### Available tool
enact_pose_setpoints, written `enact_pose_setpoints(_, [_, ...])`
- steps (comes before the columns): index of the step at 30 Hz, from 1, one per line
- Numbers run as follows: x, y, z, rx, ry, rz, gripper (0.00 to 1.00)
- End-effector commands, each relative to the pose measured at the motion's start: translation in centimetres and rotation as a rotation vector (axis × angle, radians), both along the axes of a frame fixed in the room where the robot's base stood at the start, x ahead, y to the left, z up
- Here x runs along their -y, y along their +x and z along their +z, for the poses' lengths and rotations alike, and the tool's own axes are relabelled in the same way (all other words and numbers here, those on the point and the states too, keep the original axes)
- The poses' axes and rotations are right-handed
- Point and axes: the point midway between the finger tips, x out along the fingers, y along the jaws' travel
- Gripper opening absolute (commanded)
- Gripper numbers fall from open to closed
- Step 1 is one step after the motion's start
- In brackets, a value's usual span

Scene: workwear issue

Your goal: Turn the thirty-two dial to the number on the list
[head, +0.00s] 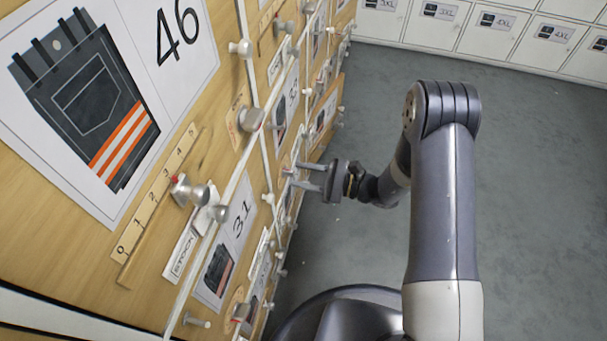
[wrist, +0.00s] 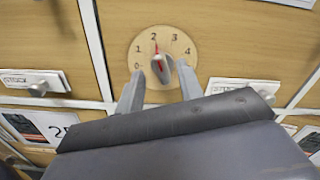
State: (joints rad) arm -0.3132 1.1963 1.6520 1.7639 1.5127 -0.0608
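A round wooden dial (wrist: 172,49) with numbers 0 to 4 is on the panel in the wrist view. Its grey knob (wrist: 160,71) has a red mark pointing at about 2. My gripper (wrist: 160,72) is open, with one finger on each side of the knob; I cannot tell whether either finger touches it. In the head view my gripper (head: 296,176) reaches left to the wooden panel and hides much of the dial there. No number thirty-two is readable near this dial, and no list is visible.
The wooden panel wall (head: 215,100) fills the left, with protruding knobs, a slider (head: 155,200) and picture cards marked 46 (head: 185,30) and 31 (head: 240,228). White lockers (head: 480,25) stand at the back. The grey floor (head: 540,190) to the right is clear.

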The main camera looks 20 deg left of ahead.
Motion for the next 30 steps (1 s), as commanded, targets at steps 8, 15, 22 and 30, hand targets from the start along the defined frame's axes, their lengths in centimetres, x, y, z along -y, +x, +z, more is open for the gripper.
enact_pose_setpoints(8, [-1.31,-0.13,0.03,0.001,0.0,-0.001,0.35])
enact_pose_setpoints(15, [-1.29,-0.13,0.04,0.001,0.0,-0.001,0.31])
enact_pose_setpoints(22, [-1.28,-0.14,0.03,0.001,0.0,-0.001,0.12])
enact_pose_setpoints(30, [-1.27,-0.13,0.03,0.0,0.0,-0.001,0.0])
